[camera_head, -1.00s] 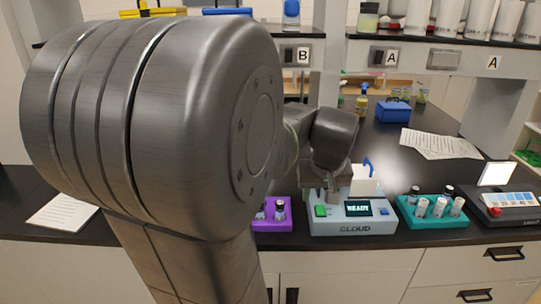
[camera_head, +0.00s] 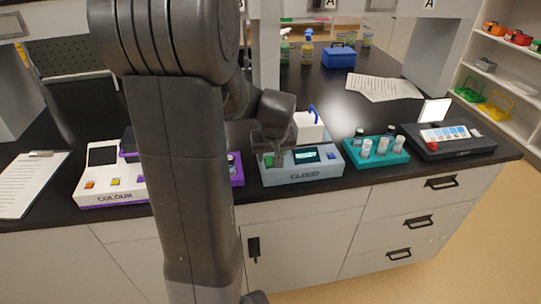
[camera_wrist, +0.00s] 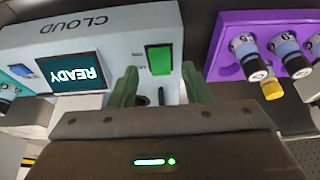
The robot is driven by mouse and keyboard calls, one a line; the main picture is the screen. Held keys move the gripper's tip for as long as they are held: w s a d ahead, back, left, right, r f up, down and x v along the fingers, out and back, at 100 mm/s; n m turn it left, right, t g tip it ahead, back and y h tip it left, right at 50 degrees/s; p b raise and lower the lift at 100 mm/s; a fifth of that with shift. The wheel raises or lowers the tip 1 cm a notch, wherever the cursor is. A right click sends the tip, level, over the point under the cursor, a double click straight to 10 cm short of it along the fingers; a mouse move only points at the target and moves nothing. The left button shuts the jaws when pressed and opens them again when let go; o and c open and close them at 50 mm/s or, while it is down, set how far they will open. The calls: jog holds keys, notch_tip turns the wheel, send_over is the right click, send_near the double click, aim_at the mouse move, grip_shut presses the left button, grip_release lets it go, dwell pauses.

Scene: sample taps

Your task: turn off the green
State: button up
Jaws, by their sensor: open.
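The CLOUD instrument (camera_head: 330,168) is a pale blue-grey box on the black bench, its screen (camera_head: 306,155) lit. In the wrist view it appears upside down, with the screen (camera_wrist: 75,74) reading READY. Its bright green rectangular button (camera_wrist: 159,59) lies just beyond the fingertips, between their lines. My gripper (camera_head: 268,160) is over the left end of the instrument, pointing down. In the wrist view my gripper (camera_wrist: 160,88) is open, a green-grey finger on each side and nothing held. I cannot tell whether the fingers touch the panel.
A purple vial rack (camera_wrist: 233,62) stands close beside the instrument on the green button's side. A teal rack (camera_head: 378,157) with vials is to the right, then a dark device (camera_head: 455,148). The white COLOUR instrument (camera_head: 110,187) is left, beside a clipboard (camera_head: 35,180).

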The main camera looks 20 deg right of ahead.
jog(key=shift+w+f, duration=0.2)
jog(key=shift+f, duration=0.35)
grip_shut()
jog(key=p, duration=0.1)
jog(key=g+p, duration=0.1)
jog(key=p, duration=0.1)
jog(key=shift+w+r, duration=0.2)
jog(key=shift+r, duration=0.1)
jog(key=shift+w+d+g+y+p, duration=0.1)
jog(key=shift+w+g+y+p, duration=0.15)
jog(key=shift+g+p, duration=0.45)
jog(key=shift+f, duration=0.15)
grip_release()
